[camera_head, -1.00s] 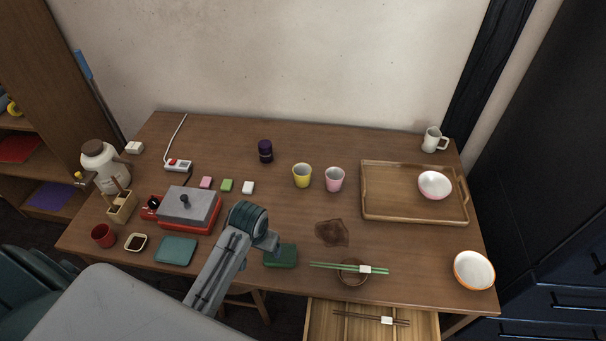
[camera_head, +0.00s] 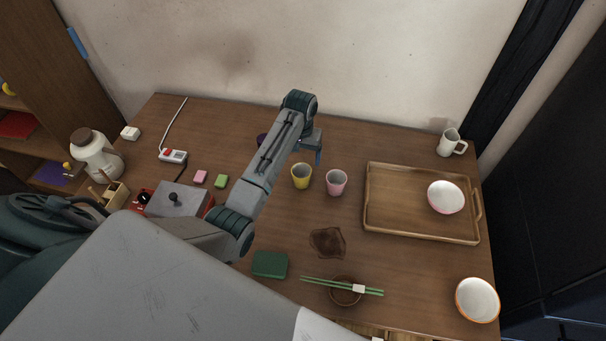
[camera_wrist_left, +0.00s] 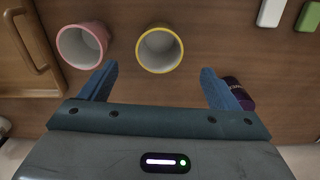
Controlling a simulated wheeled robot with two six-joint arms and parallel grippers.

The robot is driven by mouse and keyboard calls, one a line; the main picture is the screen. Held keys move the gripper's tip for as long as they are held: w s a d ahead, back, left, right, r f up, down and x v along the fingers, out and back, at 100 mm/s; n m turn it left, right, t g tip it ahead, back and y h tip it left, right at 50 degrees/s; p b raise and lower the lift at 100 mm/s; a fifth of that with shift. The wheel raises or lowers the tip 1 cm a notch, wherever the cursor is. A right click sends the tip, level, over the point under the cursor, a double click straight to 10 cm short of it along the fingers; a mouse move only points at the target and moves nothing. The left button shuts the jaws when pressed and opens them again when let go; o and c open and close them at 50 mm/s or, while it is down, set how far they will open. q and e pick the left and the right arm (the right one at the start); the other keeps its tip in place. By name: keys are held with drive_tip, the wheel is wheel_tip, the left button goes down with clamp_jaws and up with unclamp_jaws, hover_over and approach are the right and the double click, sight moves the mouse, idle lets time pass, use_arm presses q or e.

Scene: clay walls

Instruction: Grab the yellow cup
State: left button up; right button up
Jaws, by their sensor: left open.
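The yellow cup (camera_head: 301,177) stands upright on the table, just left of a pink cup (camera_head: 336,183). My left gripper (camera_head: 317,158) is open and empty, above the table and just behind the yellow cup in the head view. In the left wrist view the yellow cup (camera_wrist_left: 160,50) lies ahead of the gap between the blue fingers of my left gripper (camera_wrist_left: 158,85), not gripped. The pink cup (camera_wrist_left: 83,45) is near the tip of the left-hand finger there. My right gripper is in neither view.
A dark purple jar (camera_wrist_left: 238,93) is beside the right-hand finger in the wrist view. A wooden tray (camera_head: 420,234) with a bowl (camera_head: 446,198) stands to the right.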

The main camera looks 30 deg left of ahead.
sight(302, 170)
use_arm(q)
wheel_tip(302, 170, down, 7)
drive_tip(key=shift+r+p, duration=0.1)
drive_tip(key=shift+p, duration=1)
drive_tip(key=shift+f, duration=0.7)
drive_tip(key=c, duration=1.1)
drive_tip(key=shift+o, duration=0.2)
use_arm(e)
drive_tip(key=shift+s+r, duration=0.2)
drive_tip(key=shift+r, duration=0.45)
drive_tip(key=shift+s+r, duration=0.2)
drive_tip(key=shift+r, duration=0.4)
use_arm(q)
drive_tip(key=shift+r, duration=0.2)
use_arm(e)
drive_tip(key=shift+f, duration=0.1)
